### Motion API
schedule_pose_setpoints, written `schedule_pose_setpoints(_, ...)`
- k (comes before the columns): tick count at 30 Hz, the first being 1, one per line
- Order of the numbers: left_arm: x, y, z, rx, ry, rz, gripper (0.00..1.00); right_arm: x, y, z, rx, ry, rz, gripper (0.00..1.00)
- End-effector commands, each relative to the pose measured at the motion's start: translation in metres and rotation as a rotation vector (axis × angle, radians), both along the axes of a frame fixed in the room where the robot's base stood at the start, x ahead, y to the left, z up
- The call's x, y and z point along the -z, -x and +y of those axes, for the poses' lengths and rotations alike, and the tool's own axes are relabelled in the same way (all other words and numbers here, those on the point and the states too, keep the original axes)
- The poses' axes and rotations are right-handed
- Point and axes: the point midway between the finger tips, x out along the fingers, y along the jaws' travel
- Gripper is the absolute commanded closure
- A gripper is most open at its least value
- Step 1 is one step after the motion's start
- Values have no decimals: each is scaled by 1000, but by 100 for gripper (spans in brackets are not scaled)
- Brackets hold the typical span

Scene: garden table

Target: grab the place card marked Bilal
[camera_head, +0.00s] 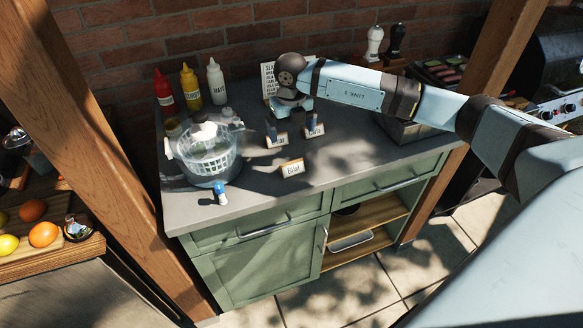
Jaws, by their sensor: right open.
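The place card marked Bilal (293,168) stands on the grey counter near its front middle, a white card with dark writing in a wooden-looking holder. Two other place cards stand behind it, one at the left (277,141) and one at the right (316,131); I cannot read their names. My right gripper (292,134) points down behind the Bilal card, open and empty, its dark fingers spread near the two rear cards. I cannot tell whether the fingers touch those cards. My left gripper is not in view.
A clear bowl with a white basket (207,158) stands at the left, with a small blue-topped object (220,192) in front. Red (164,90), yellow (190,86) and white (216,82) bottles stand behind. A sign (268,82) stands behind my gripper. The counter's front right is clear.

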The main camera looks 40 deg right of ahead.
Motion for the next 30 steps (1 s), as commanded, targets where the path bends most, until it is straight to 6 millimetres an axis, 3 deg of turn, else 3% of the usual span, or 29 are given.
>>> schedule_pose_setpoints(3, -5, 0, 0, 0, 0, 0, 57, 26, 1, 1, -2, -3, 4, 0)
schedule_pose_setpoints(9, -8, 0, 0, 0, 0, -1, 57, 57, 1, 2, -2, -5, 2, 0)
schedule_pose_setpoints(16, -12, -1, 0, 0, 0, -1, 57, 73, 4, 3, -4, -6, 2, 0)
schedule_pose_setpoints(24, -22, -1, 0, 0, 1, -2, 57, 111, 10, 7, -4, -6, 2, 0)
schedule_pose_setpoints(30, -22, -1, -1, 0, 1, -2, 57, 118, 9, 6, -4, -7, 0, 0)
